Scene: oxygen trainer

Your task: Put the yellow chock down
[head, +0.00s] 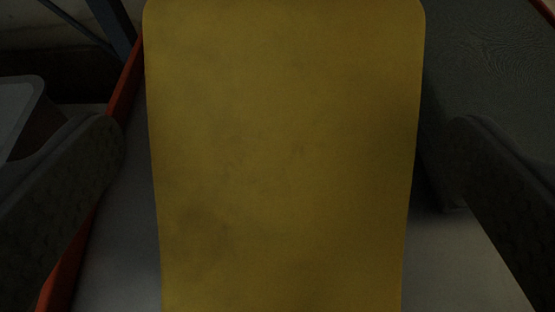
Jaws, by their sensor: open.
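The yellow chock (285,150) fills the middle of the head view, a broad yellow face with rounded upper corners and faint dark smudges. Its lower end runs out of the picture. My gripper (290,155) is open, with one dark finger on the left and one on the right of the chock. There is a visible gap between each finger and the chock's sides. The chock's underside is hidden, so I cannot tell exactly how it rests.
A pale grey surface (118,270) shows on both sides of the chock, with an orange-red edge (68,262) along the left. A dark grey block (490,75) stands close on the right. A light-topped object (18,108) lies beyond the edge at left.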

